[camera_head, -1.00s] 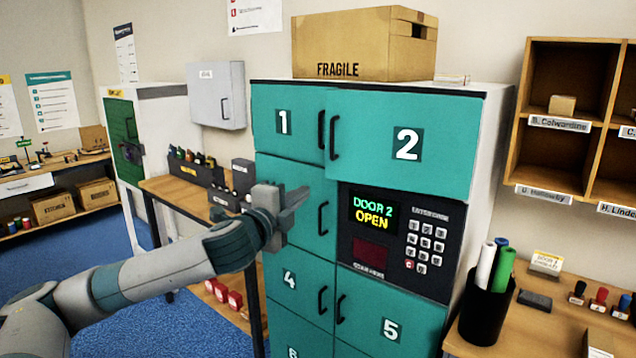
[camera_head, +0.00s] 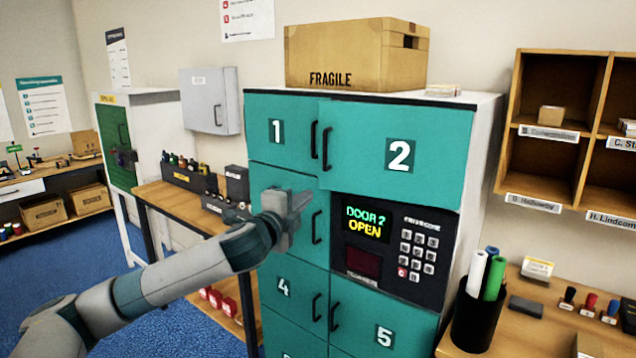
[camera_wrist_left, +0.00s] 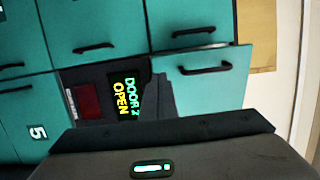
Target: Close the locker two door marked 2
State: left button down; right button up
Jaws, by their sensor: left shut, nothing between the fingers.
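The teal locker two door (camera_head: 392,150), marked 2, stands slightly ajar, its left edge proud of the door marked 1 (camera_head: 280,130). Its dark handle (camera_head: 328,148) is at its left side. The display (camera_head: 366,222) reads "DOOR 2 OPEN". In the left wrist view, door 2 (camera_wrist_left: 205,80) shows turned sideways, with a gap along one edge. My left gripper (camera_head: 306,199) is shut and empty, in front of the door below 1, lower left of door 2's corner. I cannot tell that it touches anything. My right gripper is not in view.
A FRAGILE carton (camera_head: 355,58) sits on top of the locker. The keypad panel (camera_head: 400,250) is below door 2. A bench with a black pen cup (camera_head: 477,322) stands at right, under wooden pigeonholes (camera_head: 545,187). Another workbench (camera_head: 180,197) is at left.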

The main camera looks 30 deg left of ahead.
aim_at(323, 182)
pick_arm(q)
jog(key=w+p, duration=0.1)
jog(key=w, duration=0.1)
jog(key=w+p, duration=0.1)
jog(key=w, duration=0.2)
jog(key=w+a+p, duration=0.1)
jog(key=w, duration=0.1)
jog(key=shift+w+a+r, duration=0.1)
jog(key=shift+w, duration=0.15)
jog(key=shift+w+p, duration=0.3)
jog(key=shift+w, duration=0.15)
jog(key=shift+a, duration=0.1)
jog(key=shift+w+a, duration=0.1)
